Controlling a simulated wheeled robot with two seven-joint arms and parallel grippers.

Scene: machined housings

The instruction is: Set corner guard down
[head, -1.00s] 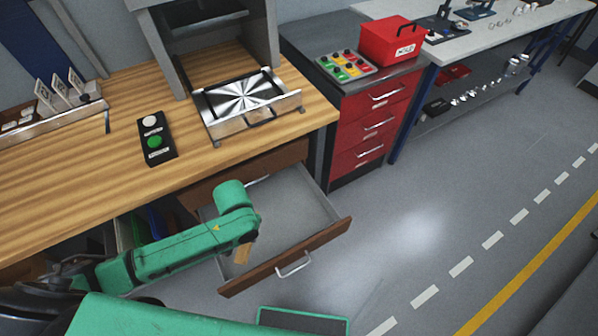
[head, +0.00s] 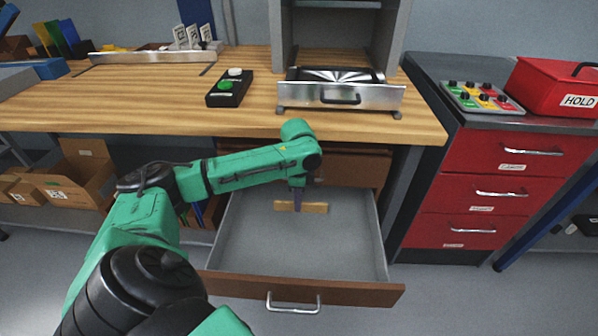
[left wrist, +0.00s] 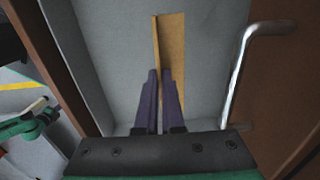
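The corner guard (head: 315,208) is a short tan, wood-coloured angled strip inside the open drawer (head: 246,240), near its back. My left gripper (head: 297,200) reaches down into the drawer at the guard. In the left wrist view its two purple fingers (left wrist: 160,100) are close together on one edge of the guard (left wrist: 173,50), with the wider face to the right of them. Whether the guard touches the drawer floor is hard to tell. My right gripper does not show clearly in any view.
The drawer's brown front with its handle (head: 293,305) is pulled out. The wooden bench (head: 130,110) overhangs the drawer's back. A red cabinet (head: 480,195) stands to the right and cardboard boxes (head: 82,180) to the left. The drawer floor around the guard is clear.

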